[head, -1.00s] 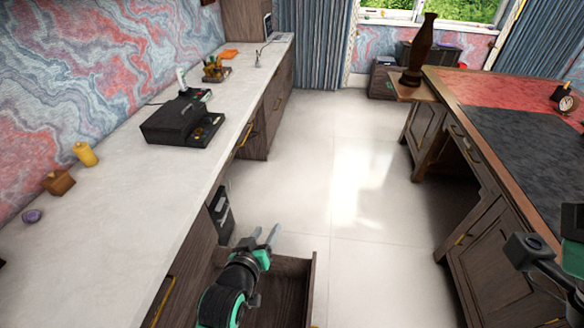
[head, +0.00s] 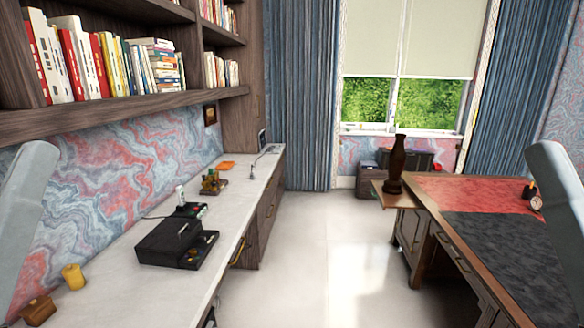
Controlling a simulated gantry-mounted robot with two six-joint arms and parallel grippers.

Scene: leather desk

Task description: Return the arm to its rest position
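Neither of my grippers is in the head view. A pale grey link of my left arm (head: 25,205) stands tilted at the left edge. A matching link of my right arm (head: 560,195) stands tilted at the right edge. Whether the grippers are open or shut is hidden, and so is anything in them. The drawer seen earlier is out of view.
A white counter (head: 115,265) at left holds a black box (head: 170,243), a yellow object (head: 73,277) and a brown block (head: 38,310). At right is a desk (head: 440,197) with a dark vase (head: 396,165). Clear floor (head: 315,240) lies between. Bookshelves (head: 120,105) hang above the counter.

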